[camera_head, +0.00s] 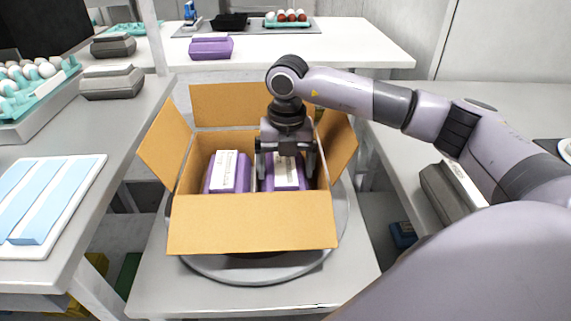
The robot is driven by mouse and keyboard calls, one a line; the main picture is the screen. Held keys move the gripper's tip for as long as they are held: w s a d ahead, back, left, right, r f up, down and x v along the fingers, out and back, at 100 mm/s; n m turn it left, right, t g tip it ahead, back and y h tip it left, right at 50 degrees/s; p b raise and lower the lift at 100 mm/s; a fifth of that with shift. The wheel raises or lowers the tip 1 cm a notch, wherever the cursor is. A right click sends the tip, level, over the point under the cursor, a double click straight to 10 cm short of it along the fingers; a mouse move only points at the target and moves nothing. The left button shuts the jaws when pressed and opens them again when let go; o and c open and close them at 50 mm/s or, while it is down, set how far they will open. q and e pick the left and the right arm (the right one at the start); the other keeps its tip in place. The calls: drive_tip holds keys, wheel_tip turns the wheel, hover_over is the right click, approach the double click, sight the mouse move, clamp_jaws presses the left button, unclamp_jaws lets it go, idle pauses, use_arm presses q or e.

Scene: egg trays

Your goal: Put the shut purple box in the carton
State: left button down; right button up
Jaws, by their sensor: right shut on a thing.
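The open cardboard carton (252,224) stands on a round grey turntable, its flaps spread outward. A shut purple box (228,173) with a white label sits in its left half. My right gripper (287,170) reaches down into the right half, shut on a second purple box (286,176) with a white label. That box is inside the carton walls; its underside is hidden, so I cannot tell whether it rests on the bottom. Another shut purple box (211,47) lies on the back table. My left gripper is not in view.
Grey boxes (112,83) and a tray of white eggs (40,85) are on the left table, with blue strips on a white board (62,215). A grey box (447,193) lies on the right table beneath my right arm. A tray of brown and white eggs (288,18) is at the back.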

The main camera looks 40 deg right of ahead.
drive_tip(key=o, duration=0.7)
